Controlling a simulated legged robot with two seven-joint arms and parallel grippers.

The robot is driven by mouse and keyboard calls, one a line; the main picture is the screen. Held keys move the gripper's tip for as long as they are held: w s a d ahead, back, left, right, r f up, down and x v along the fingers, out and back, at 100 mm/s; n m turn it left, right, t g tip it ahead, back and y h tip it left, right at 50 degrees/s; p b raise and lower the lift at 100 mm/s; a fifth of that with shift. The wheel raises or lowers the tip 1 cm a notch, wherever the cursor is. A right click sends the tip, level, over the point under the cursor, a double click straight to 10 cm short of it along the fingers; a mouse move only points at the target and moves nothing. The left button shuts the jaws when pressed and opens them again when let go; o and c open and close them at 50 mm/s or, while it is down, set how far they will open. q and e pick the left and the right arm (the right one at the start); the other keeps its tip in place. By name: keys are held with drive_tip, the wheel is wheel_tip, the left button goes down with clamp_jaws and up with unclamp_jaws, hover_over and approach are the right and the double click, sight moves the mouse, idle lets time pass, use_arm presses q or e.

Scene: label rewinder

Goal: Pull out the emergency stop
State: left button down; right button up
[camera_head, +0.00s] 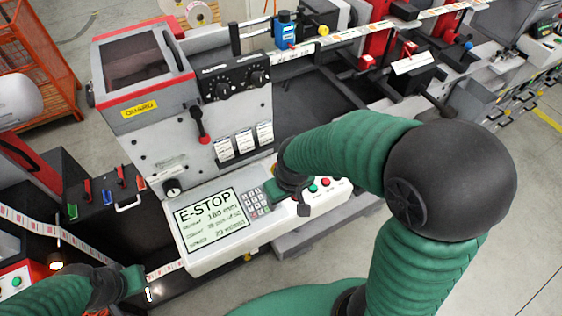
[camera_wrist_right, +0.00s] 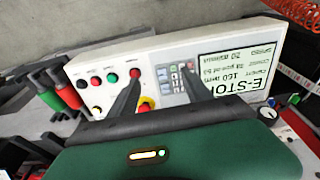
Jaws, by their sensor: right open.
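The control panel (camera_head: 187,258) has a lit screen (camera_head: 211,220) reading E-STOP. In the right wrist view, the emergency stop (camera_wrist_right: 147,102), a red knob on a yellow base, is partly covered by one dark finger of my right gripper (camera_wrist_right: 160,75). That gripper is open, its fingers spread over the panel face on either side of the keypad (camera_wrist_right: 174,84). The knob lies just inside the finger nearer the round buttons; I cannot tell whether they touch. In the head view, my right gripper (camera_head: 290,196) hides the knob. My left gripper (camera_head: 138,284) is at lower left, its fingers unclear.
A green button (camera_head: 313,188) and a red button (camera_head: 325,182) sit beside my right gripper. A label strip (camera_head: 165,269) runs near my left gripper. Floor at lower right is clear.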

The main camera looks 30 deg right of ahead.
drive_tip(key=w+d+r+n+g+p, duration=0.1)
drive_tip(key=w+d+r+p, duration=0.25)
drive_tip(key=w, duration=0.45)
drive_tip(key=w+d+r+n+g+p, duration=0.1)
drive_tip(key=w+d+r+p, duration=0.25)
drive_tip(key=w, duration=0.45)
drive_tip(key=f+p, duration=0.2)
drive_tip(key=f, duration=0.5)
drive_tip(key=f+p, duration=0.1)
drive_tip(key=f, duration=0.7)
drive_tip(key=shift+d+p, duration=0.2)
drive_tip(key=shift+p, duration=0.15)
drive_tip(key=shift+s+f, duration=0.1)
drive_tip(key=shift+s, duration=0.05)
drive_tip(key=c, duration=0.6)
use_arm(q)
drive_tip(key=w+v, duration=0.2)
drive_tip(key=v, duration=0.9)
drive_tip(key=shift+w+r, duration=0.5)
drive_tip(key=shift+r, duration=0.15)
use_arm(e)
clamp_jaws()
